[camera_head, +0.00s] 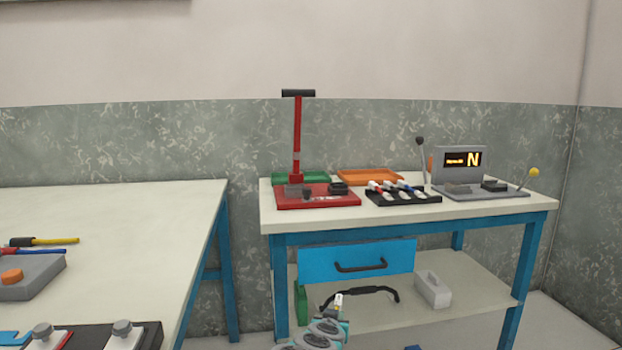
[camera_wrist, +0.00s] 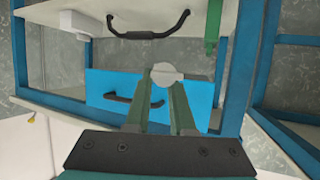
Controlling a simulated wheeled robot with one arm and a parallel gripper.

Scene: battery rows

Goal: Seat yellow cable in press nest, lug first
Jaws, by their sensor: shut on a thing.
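A yellow cable (camera_head: 55,240) with a black end lies at the far left of the left bench. A red lever press (camera_head: 297,140) stands upright on the right bench, on a red base (camera_head: 325,203) with dark blocks; I cannot tell which part is the nest. My gripper (camera_head: 338,308) is low in front of the right bench. In the wrist view my gripper (camera_wrist: 166,85) is shut on a rounded pale grey thing (camera_wrist: 166,72). In the head view a small pale and yellowish piece shows at the fingertips; I cannot tell what it is.
The right bench (camera_head: 420,212) also holds a green tray (camera_head: 285,176), an orange tray (camera_head: 368,176), a black rack (camera_head: 400,196) and a grey tester (camera_head: 470,190). A blue drawer (camera_head: 320,262) is beneath. A gap separates it from the left bench (camera_head: 150,230).

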